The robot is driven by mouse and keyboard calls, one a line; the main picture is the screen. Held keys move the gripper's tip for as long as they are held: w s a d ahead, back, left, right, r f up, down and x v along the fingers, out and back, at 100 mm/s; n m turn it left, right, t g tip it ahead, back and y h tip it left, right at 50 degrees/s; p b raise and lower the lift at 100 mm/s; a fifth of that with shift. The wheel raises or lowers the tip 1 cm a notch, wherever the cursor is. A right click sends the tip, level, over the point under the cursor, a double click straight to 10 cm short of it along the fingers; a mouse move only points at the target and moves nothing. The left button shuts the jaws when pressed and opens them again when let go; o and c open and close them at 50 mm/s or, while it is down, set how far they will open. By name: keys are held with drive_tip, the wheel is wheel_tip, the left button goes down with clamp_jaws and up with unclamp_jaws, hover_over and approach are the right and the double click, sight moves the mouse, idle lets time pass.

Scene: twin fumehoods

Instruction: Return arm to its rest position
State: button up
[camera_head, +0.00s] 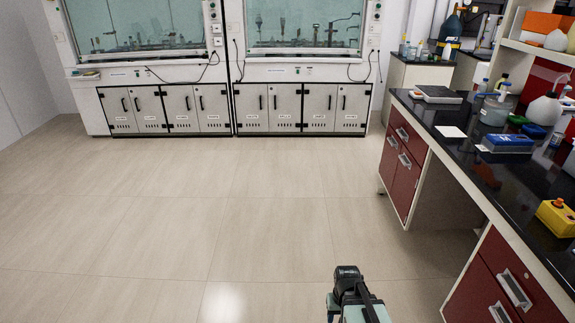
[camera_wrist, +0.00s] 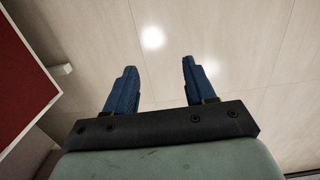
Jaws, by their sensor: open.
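My gripper (camera_wrist: 158,82) shows in the wrist view with its two blue fingers spread apart and nothing between them. Beyond the fingers is bare floor with bright light spots. In the head view, a black and pale green part of my arm (camera_head: 352,294) shows at the bottom edge, right of the middle. It is over the floor and left of the red bench drawers. The gripper fingers cannot be made out in that view.
A dark-topped lab bench (camera_head: 425,113) with red drawers (camera_head: 403,150) runs along the right and carries bottles, a blue box (camera_head: 508,142) and a yellow box (camera_head: 557,217). Twin fumehoods (camera_head: 235,65) stand at the back. The tiled floor (camera_head: 180,210) between is clear.

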drive_tip(key=s+f+g, duration=0.3)
drive_tip(key=s+f, duration=0.5)
drive_tip(key=s, duration=0.5)
drive_tip(key=s+f+g, duration=0.2)
drive_tip(key=s+f, duration=0.7)
drive_tip(key=s, duration=0.4)
drive_tip(key=shift+s+g, duration=0.25)
drive_tip(key=shift+g, duration=0.15)
drive_tip(key=shift+d, duration=0.1)
